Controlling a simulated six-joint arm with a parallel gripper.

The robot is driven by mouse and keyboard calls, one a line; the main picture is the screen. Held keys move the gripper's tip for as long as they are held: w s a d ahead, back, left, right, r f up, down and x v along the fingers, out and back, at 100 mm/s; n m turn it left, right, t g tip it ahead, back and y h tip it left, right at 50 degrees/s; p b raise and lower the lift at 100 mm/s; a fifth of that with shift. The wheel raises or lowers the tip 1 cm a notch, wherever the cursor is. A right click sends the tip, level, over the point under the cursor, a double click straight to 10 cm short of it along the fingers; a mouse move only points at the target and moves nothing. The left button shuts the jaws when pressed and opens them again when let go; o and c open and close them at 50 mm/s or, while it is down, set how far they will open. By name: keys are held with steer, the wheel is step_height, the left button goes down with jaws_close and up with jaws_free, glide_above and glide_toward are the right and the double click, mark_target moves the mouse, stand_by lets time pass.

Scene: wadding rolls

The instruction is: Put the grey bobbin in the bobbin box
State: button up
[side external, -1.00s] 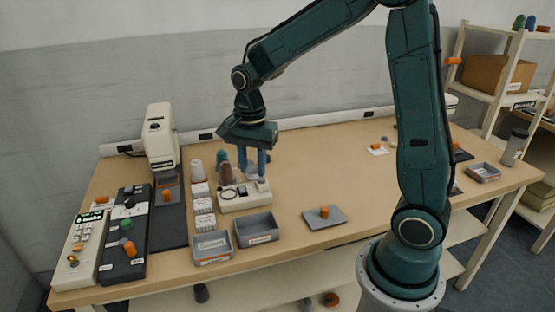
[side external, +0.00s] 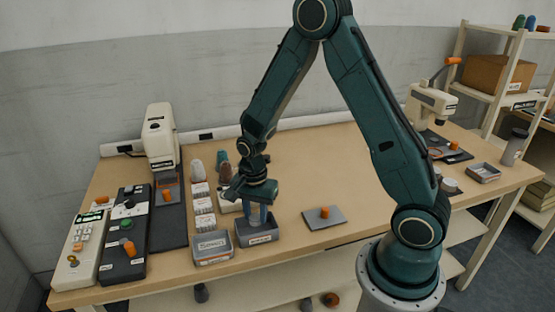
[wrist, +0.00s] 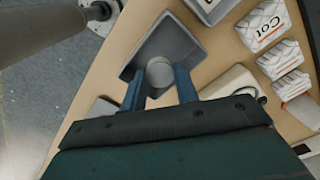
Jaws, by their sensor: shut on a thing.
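My gripper (side external: 257,221) points down over the right-hand grey box (side external: 258,238), its fingertips at or just inside the rim. It is shut on the grey bobbin (wrist: 160,72), whose round pale end shows between the blue fingers (wrist: 160,88) in the wrist view. The bobbin appears over the box's open inside; I cannot tell whether it touches the floor. The box also shows in the wrist view (wrist: 150,50). In the side view the fingers mostly hide the bobbin. The box's label is too small to read.
A second grey box (side external: 213,258) with a label stands close on the left. A cream device (side external: 228,205) sits just behind my gripper. A grey tray with an orange piece (side external: 323,217) lies to the right; the table between is clear.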

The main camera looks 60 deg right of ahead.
mark_target(255, 217)
steer(key=shift+f, duration=0.15)
steer(key=shift+f, duration=1.85)
steer(key=shift+f, duration=0.15)
steer(key=o, duration=0.7)
steer(key=shift+c, duration=0.2)
steer(key=shift+r, duration=0.2)
step_height(255, 217, up, 12)
steer(key=shift+f, duration=0.1)
